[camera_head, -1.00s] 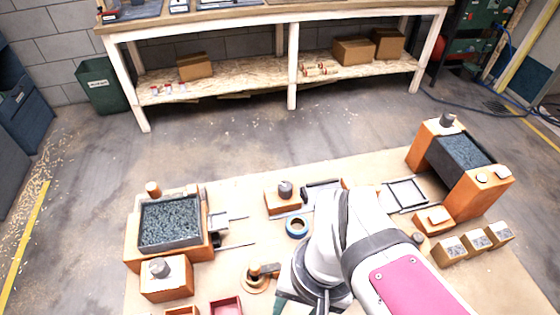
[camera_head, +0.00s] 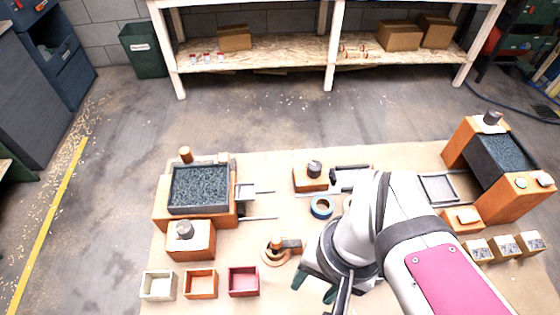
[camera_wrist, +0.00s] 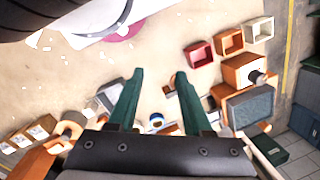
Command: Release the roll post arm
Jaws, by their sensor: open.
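The roll post (camera_head: 275,243) is an upright orange peg on a round wooden base, with a short dark-tipped arm (camera_head: 291,243) pointing right. It stands between the red bin and the blue ring. My gripper (camera_head: 315,285) is in front and to the right of it, apart from it, with nothing between the fingers. In the wrist view the two green fingers (camera_wrist: 160,73) are spread wide. A small orange and dark piece (camera_wrist: 170,88), likely the post, shows beyond them, partly hidden by the right finger. The blue ring (camera_head: 321,207) lies on the mat behind my gripper.
White, orange (camera_head: 201,283) and red (camera_head: 243,281) bins stand at front left. A gravel tray (camera_head: 198,187) sits on orange blocks behind them. A knobbed orange block (camera_head: 311,178) is at the back, and a taller orange arch (camera_head: 495,165) at the right.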

